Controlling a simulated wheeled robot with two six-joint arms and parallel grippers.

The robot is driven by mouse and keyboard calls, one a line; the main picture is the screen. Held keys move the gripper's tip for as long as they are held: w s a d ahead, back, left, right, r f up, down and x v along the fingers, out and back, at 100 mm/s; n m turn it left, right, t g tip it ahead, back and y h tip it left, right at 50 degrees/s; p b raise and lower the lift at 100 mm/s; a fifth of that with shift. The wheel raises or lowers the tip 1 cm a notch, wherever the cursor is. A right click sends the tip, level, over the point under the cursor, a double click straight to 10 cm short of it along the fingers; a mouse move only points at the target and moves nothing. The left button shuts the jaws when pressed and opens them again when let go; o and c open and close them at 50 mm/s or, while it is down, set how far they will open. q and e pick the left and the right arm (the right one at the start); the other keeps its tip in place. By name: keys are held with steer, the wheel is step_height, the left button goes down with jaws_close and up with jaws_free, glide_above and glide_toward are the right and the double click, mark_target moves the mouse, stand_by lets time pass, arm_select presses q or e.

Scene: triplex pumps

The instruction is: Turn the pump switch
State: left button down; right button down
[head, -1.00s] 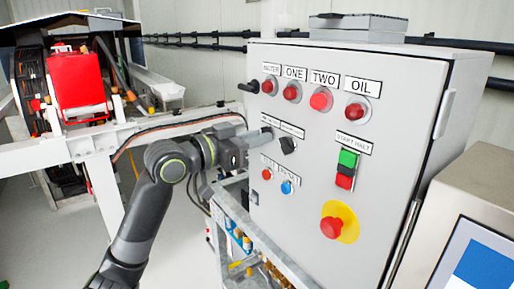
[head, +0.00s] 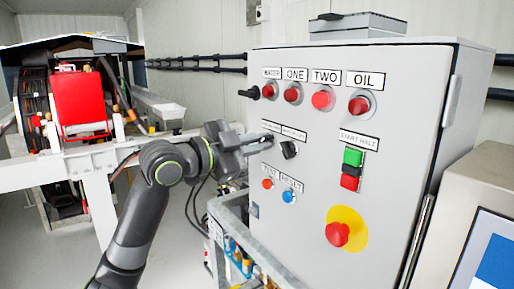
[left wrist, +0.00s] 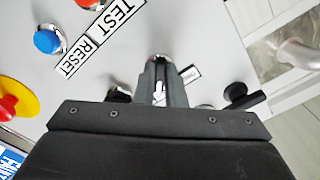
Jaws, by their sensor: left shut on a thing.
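The grey control cabinet (head: 290,215) carries a row of two black rotary switches. The right switch (head: 289,149) is free, with its knob tilted, and it also shows in the left wrist view (left wrist: 120,93). My left gripper (head: 268,141) is at the left switch of that row, coming from the left, with its fingers shut on it. In the left wrist view the fingers (left wrist: 161,82) cover the knob, and only its chrome rim (left wrist: 160,57) shows. The knob's angle is hidden. My right gripper is not in view.
Red lamps (head: 321,100) line the panel above. Below are the red TEST button (head: 267,184), the blue RESET button (head: 289,196) and the red emergency stop (head: 337,234). A black handle (head: 250,93) juts out at the cabinet's left edge. A metal frame (head: 228,213) stands below.

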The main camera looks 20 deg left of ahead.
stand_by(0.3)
arm_select(q)
steer(key=c, duration=1.5)
jaws_free()
steer(key=shift+s+a, duration=0.1)
steer(key=b+v, duration=0.9)
steer(key=v, duration=0.8)
steer(key=shift+b, duration=0.3)
